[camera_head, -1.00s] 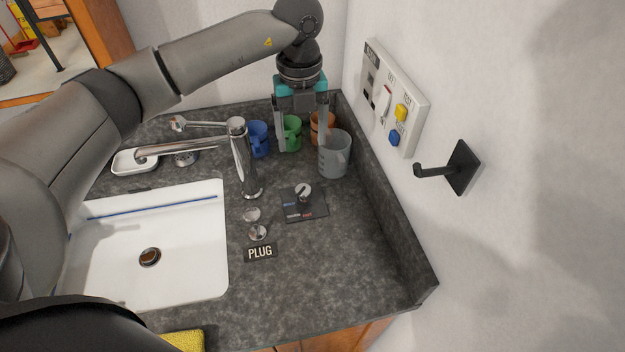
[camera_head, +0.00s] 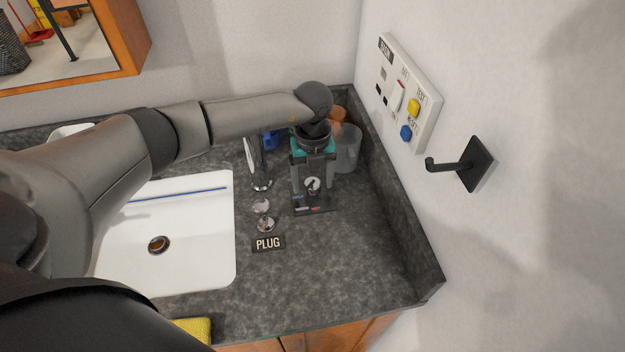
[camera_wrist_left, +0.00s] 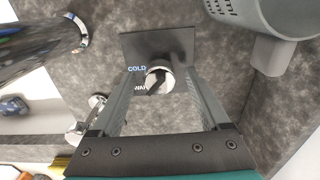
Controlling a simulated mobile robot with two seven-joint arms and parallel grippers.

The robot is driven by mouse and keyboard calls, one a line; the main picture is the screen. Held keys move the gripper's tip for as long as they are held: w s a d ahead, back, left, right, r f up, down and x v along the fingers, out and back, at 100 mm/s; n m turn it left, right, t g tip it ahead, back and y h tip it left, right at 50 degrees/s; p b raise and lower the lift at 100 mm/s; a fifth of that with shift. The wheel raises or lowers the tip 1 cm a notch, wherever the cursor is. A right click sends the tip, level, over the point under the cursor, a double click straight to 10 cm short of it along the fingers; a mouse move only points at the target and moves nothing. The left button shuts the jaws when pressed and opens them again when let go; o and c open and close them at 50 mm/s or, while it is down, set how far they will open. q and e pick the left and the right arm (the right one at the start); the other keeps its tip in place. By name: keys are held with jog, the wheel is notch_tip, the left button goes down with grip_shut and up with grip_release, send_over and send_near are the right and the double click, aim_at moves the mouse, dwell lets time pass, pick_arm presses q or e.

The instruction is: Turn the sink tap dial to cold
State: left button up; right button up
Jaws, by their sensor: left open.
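The tap dial (camera_head: 313,185) is a small silver knob with a dark pointer on a dark square plate (camera_head: 325,208) on the counter. In the left wrist view the dial (camera_wrist_left: 160,79) sits on the plate (camera_wrist_left: 172,44), whose blue COLD label is at its left; a white label below it is partly hidden. My left gripper (camera_head: 313,190) is open, pointing down over the plate, with its fingers on either side of the dial. In the left wrist view the gripper (camera_wrist_left: 163,85) fingers are apart and I see no clear contact. My right gripper is not in view.
The chrome tap (camera_head: 258,165) stands just left of the gripper, beside the white sink (camera_head: 190,240). A grey jug (camera_head: 348,150) and an orange cup (camera_head: 338,115) are behind it at right. Plug knobs (camera_head: 264,215) lie in front. The front right counter is clear.

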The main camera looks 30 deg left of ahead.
pick_arm(q)
jog(key=shift+f, duration=0.15)
grip_shut()
dwell(0.6)
